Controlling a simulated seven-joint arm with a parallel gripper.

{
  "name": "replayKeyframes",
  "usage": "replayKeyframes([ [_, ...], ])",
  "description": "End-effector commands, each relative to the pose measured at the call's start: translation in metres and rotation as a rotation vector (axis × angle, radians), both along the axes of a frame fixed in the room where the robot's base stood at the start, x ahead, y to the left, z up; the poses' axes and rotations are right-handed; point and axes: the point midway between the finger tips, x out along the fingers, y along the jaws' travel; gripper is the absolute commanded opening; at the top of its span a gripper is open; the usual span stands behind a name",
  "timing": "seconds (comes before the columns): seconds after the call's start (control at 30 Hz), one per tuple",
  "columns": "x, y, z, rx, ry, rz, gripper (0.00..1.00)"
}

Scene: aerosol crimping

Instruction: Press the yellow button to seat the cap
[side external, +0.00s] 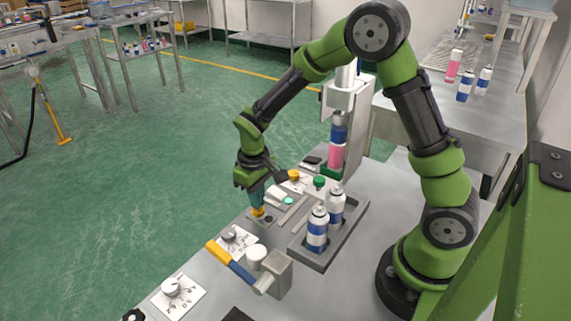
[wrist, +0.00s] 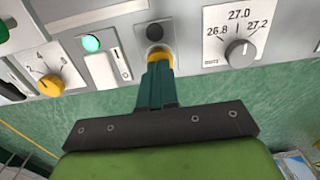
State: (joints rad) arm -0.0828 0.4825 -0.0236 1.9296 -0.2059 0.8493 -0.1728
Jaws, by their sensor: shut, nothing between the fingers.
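The yellow button (wrist: 158,58) is on the grey panel in the wrist view, partly hidden behind my fingertips; it also shows in the side view (side external: 257,212). My gripper (wrist: 155,70) is shut and empty, its teal fingers pointing at the panel with the tips at the button. They look to be touching it, but I cannot tell how far it is pressed. In the side view my gripper (side external: 257,206) points down at the panel. A pink can with a blue upper part (side external: 335,152) stands upright under the press head (side external: 345,95). A separate cap cannot be made out.
Beside the button are a black button (wrist: 155,32), a lit green lamp (wrist: 91,44), a yellow dial (wrist: 50,85) and a numbered knob (wrist: 240,48). A grey tray (side external: 352,228) holds two blue-and-white cans. A lever with a yellow grip (side external: 217,251) stands nearer the camera.

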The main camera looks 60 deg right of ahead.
Motion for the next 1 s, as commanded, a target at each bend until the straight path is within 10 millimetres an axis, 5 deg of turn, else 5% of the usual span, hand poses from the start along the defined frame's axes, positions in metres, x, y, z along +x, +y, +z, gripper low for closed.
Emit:
replayKeyframes([
  [1.0,0.0,0.0,-0.013,0.0,0.001,0.0,0.0],
])
